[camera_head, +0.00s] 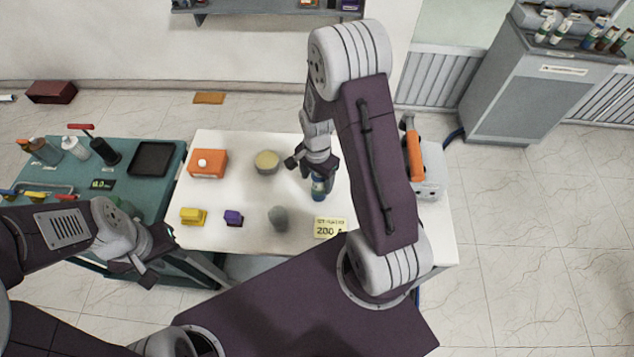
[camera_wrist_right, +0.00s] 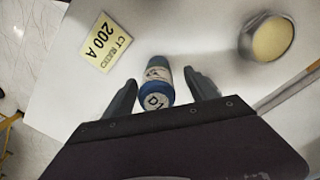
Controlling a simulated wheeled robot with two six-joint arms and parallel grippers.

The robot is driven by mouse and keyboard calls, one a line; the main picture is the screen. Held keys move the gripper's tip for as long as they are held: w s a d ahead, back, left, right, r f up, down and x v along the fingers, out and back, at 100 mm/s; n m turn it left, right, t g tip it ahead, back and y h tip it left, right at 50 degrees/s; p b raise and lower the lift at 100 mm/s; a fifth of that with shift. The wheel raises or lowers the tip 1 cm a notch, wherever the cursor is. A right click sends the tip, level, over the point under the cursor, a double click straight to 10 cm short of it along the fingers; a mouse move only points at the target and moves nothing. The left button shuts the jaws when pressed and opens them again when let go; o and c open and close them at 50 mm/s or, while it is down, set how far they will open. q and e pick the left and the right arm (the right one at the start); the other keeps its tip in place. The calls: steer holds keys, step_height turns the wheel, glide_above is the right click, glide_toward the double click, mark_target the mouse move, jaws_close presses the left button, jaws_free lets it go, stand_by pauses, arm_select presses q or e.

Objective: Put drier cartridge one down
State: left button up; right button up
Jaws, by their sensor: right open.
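The drier cartridge (camera_head: 318,189), a small cylinder with a blue end and a pale label, is upright at the white table (camera_head: 255,238), below my right gripper (camera_head: 317,172). In the right wrist view the cartridge (camera_wrist_right: 157,84) lies between the two fingers of the right gripper (camera_wrist_right: 162,88), which stand apart with gaps on both sides. Whether its base touches the table is hard to tell. My left gripper (camera_head: 155,262) is empty, with its fingers apart, at the table's front left.
A yellow "200 A" card (camera_head: 330,228) lies in front of the cartridge. A round tan-topped pot (camera_head: 267,162), an orange box (camera_head: 208,163), a grey cylinder (camera_head: 278,218), and yellow (camera_head: 193,216) and purple (camera_head: 233,218) blocks stand to the left. A cabinet (camera_head: 540,90) holds several similar cylinders.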

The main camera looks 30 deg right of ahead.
steer(key=f, duration=0.1)
steer(key=d+f, duration=0.1)
steer(key=shift+s+f, duration=0.25)
steer(key=shift+f, duration=0.05)
steer(key=shift+w+a, duration=0.15)
steer(key=shift+c, duration=0.4)
steer(key=shift+a, duration=0.1)
steer(key=c, duration=0.5)
jaws_close()
arm_select(q)
steer(key=shift+s+d+r, duration=0.2)
steer(key=shift+d+r, duration=0.1)
steer(key=shift+r, duration=0.1)
